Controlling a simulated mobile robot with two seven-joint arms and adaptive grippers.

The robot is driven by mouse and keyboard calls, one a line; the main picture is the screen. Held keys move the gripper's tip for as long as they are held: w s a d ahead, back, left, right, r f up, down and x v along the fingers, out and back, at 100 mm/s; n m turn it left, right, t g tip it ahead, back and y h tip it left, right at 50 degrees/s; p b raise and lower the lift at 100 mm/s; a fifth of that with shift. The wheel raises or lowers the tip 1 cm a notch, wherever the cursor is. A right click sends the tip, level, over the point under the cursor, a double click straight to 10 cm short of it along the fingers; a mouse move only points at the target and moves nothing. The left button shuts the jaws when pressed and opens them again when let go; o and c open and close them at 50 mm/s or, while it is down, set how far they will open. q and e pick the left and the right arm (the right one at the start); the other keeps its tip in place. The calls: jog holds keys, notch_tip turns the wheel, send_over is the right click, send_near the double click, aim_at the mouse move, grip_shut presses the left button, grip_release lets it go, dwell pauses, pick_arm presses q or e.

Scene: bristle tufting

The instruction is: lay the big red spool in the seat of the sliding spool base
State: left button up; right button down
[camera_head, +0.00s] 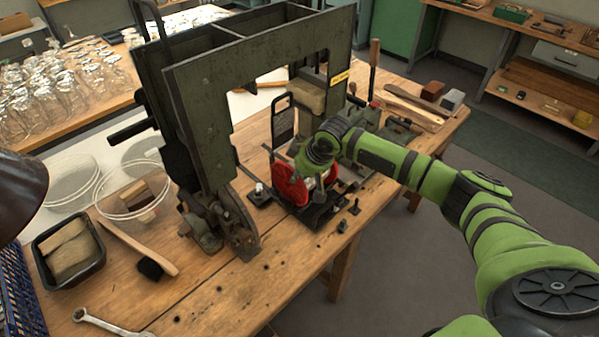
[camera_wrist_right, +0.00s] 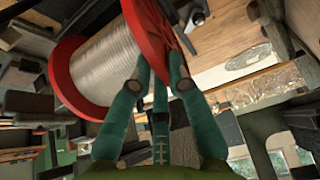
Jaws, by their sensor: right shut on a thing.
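The big red spool (camera_head: 289,186) stands at or just above the dark sliding spool base (camera_head: 318,213) at the right front of the machine. In the right wrist view the spool (camera_wrist_right: 151,22) shows red flanges and a pale, silvery winding. My right gripper (camera_head: 325,181) reaches down over the spool from the right. Its teal fingers (camera_wrist_right: 160,75) are shut on the rim of the near flange. The seat under the spool is mostly hidden, and I cannot tell whether the spool touches it. My left gripper is not in view.
The tall green-grey machine frame (camera_head: 200,85) stands close left of the spool. A black upright bracket (camera_head: 283,118) rises behind it. Small dark fittings (camera_head: 355,206) lie at the table's front edge. A wooden brush (camera_head: 140,248) and a black tray (camera_head: 45,270) lie at left.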

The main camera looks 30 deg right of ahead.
jog(key=shift+w+f, duration=0.1)
jog(key=c, duration=1.1)
grip_release()
jog(key=o, duration=0.4)
jog(key=shift+s+f, duration=0.2)
jog(key=shift+s, duration=0.05)
jog(key=shift+r, duration=0.15)
